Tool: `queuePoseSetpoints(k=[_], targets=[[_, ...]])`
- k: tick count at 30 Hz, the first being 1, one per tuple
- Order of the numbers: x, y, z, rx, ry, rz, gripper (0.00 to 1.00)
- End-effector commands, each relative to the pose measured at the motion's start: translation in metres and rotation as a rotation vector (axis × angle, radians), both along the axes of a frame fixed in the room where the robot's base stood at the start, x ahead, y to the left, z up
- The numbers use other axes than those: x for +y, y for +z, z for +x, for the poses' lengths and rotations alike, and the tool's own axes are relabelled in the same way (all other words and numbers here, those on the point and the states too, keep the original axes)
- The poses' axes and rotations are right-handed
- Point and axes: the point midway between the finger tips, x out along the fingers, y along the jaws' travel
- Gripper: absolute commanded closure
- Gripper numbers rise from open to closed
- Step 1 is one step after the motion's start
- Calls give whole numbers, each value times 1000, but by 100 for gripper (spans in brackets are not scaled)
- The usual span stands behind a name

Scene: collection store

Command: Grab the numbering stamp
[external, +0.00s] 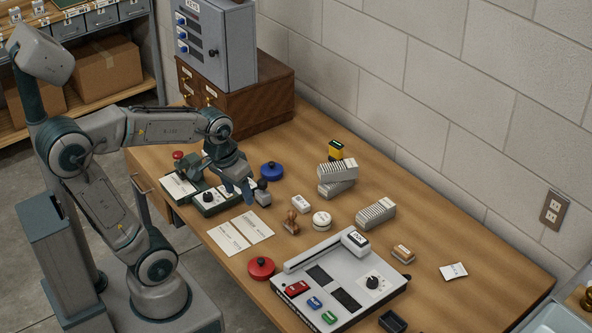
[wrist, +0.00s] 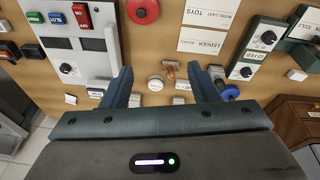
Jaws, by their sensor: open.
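A small grey metal piece with a dark knob (external: 263,196), which looks like the numbering stamp, stands on the table just right of my gripper. In the wrist view the grey piece (wrist: 216,73) shows beside the right finger, partly covered by it. A wooden-handled stamp (external: 291,222) stands farther right; in the wrist view it (wrist: 170,70) shows between the fingers. I cannot tell for certain which is the numbering stamp. My gripper (external: 241,188) is open and empty above the table; its spread fingers also show in the wrist view (wrist: 157,68).
A blue round pad (external: 271,171) lies behind the grey piece. A dark green device (external: 207,204) sits below my wrist, and two cards (external: 240,232) lie in front. A white round tin (external: 321,219), stacked boxes (external: 338,173) and a large grey console (external: 340,278) are to the right.

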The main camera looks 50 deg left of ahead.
Motion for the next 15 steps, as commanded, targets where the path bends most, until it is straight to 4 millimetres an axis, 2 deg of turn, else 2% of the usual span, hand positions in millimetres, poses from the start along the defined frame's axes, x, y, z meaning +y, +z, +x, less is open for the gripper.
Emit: queuePoseSetpoints(k=[1,6,15], targets=[[9,-12,16,19,82,-27,45],[47,-26,67,86,418,-109,45],[131,-67,145,178,1004,-160,45]])
